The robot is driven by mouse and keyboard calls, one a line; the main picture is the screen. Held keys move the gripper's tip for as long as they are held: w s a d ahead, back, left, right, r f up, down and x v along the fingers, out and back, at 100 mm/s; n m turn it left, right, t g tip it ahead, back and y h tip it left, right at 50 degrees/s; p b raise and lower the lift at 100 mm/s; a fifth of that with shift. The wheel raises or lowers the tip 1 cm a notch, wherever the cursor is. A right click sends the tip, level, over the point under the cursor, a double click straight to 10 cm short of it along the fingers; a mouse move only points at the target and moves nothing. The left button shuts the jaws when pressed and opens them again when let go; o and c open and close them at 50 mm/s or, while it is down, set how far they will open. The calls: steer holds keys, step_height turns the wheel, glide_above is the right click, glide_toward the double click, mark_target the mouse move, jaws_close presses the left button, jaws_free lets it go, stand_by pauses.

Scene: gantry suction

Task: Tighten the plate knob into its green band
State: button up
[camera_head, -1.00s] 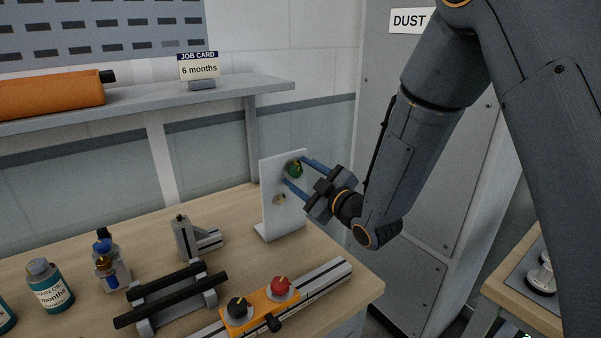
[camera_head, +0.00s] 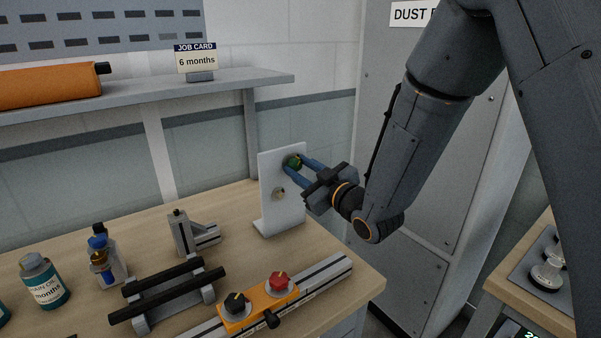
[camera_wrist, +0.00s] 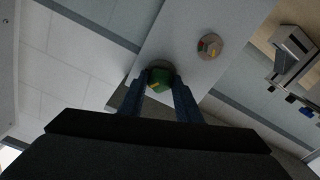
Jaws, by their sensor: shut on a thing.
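A white upright plate (camera_head: 268,215) stands near the bench's right end. A green knob (camera_head: 292,160) is on its upper part. My gripper (camera_head: 297,166) reaches in from the right, its blue fingers shut on the green knob. In the wrist view the green knob (camera_wrist: 161,78), with a small yellow mark, sits between the two fingertips, which partly cover its sides. Below the knob on the plate is a small round dial (camera_head: 279,193). In the wrist view this dial (camera_wrist: 210,46) shows small coloured patches; its pointer position is too small to read.
A grey bracket (camera_head: 183,235) stands left of the plate. An orange block (camera_head: 258,304) with a red and a black knob sits on a rail in front. Bottles (camera_head: 45,281) stand at left. A shelf (camera_head: 150,101) runs behind. Bench between plate and rail is clear.

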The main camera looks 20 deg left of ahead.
steer(key=shift+m, duration=0.6)
steer(key=o, duration=1.1)
steer(key=shift+c, duration=0.2)
steer(key=b+v, duration=0.2)
steer(key=v, duration=0.5)
steer(key=shift+s+d, duration=0.25)
steer(key=shift+s, duration=0.05)
